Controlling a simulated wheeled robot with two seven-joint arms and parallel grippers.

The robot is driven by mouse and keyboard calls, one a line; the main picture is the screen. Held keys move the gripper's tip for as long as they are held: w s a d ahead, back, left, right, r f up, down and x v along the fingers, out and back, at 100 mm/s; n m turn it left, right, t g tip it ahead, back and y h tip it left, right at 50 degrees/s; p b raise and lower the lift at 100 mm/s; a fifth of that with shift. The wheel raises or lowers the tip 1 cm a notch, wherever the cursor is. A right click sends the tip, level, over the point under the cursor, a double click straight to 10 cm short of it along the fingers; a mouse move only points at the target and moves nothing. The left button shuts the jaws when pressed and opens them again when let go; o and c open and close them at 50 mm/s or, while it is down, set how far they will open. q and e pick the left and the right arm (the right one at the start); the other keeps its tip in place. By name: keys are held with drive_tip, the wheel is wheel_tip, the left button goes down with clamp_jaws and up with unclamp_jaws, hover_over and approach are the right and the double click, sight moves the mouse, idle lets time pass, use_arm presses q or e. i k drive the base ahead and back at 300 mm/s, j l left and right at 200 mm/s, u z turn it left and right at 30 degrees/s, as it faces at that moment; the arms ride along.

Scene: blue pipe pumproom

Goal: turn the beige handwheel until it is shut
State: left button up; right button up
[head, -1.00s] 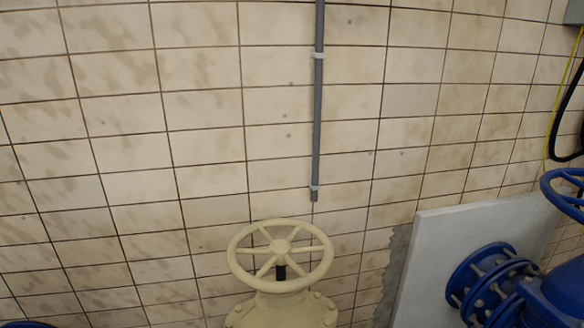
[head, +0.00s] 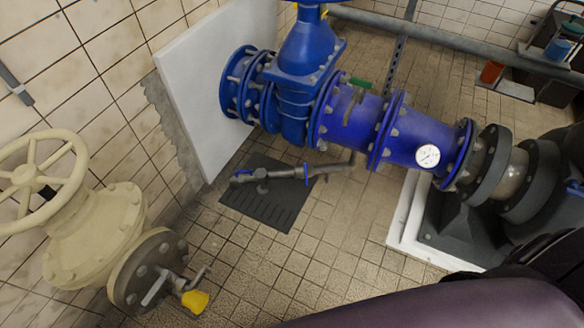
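The beige handwheel (head: 38,180) is at the left edge of the head view, and its left part is cut off by the frame. It is a spoked ring on a dark stem above a beige valve body (head: 95,235). The valve body ends in a dark bolted flange (head: 147,270) with a small tap and a yellow part (head: 195,301). Neither gripper shows in the head view. Nothing is seen touching the visible part of the wheel.
A blue pipe with a valve (head: 300,85) and a gauge (head: 428,156) runs from a white wall panel (head: 212,80) to a dark pump (head: 500,200). A dark floor grate (head: 268,190) lies below it. Tiled floor (head: 330,235) between is open.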

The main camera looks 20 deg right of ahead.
sight(30, 178)
drive_tip(key=z, duration=0.15)
drive_tip(key=u, duration=1.35)
